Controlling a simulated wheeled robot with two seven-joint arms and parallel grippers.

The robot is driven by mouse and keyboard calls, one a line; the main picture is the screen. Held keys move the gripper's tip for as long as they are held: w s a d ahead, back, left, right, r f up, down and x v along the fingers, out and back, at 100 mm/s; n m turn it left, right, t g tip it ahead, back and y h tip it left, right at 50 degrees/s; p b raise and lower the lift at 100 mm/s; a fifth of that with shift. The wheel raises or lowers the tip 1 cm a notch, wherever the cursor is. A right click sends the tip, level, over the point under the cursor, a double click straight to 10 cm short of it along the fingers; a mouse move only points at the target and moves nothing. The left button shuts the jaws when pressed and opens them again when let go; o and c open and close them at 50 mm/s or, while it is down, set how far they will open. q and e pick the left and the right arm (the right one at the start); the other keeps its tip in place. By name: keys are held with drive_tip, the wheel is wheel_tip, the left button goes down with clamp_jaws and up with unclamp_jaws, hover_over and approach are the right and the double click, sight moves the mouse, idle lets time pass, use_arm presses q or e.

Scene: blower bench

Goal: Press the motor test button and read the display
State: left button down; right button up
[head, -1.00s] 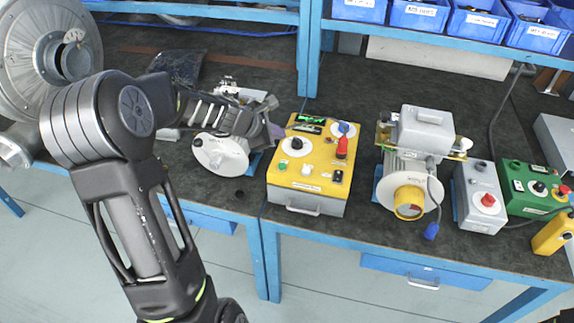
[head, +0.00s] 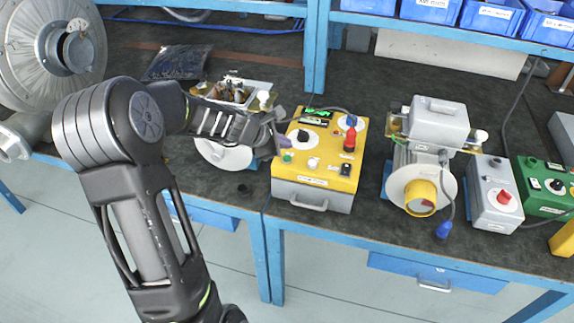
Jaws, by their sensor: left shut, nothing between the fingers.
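The yellow test box (head: 330,186) stands near the bench's front edge, with a small lit green display (head: 318,114) at its back. Its readout is too small to read. Its top carries a black knob on a white dial (head: 303,136), a green button (head: 287,158), a white button (head: 313,163), a black button (head: 345,170) and a red plug-like part (head: 349,141). Labels are not legible. My left gripper (head: 282,143) is shut and empty over the box's left edge, just behind the green button. I cannot tell whether it touches. My right gripper is not in view.
A motor with a white disc (head: 222,155) stands left of the box, partly behind my arm. Another motor with a yellow-ringed disc (head: 420,196) stands right. Grey (head: 494,192) and green (head: 543,187) control boxes lie further right. Blue bins (head: 490,14) line the shelf.

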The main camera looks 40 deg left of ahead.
sight(284, 159)
use_arm(q)
drive_tip(key=shift+f+b, duration=0.55)
drive_tip(key=shift+f, duration=0.35)
idle(1.4)
drive_tip(key=shift+f+b, duration=0.4)
drive_tip(key=shift+f+b, duration=0.4)
drive_tip(key=shift+b, duration=0.05)
idle(0.5)
drive_tip(key=shift+r, duration=0.1)
drive_tip(key=shift+r+p, duration=0.75)
drive_tip(key=shift+p, duration=0.05)
wheel_tip(284, 159, up, 5)
drive_tip(key=p, duration=0.4)
drive_tip(key=shift+p, duration=0.35)
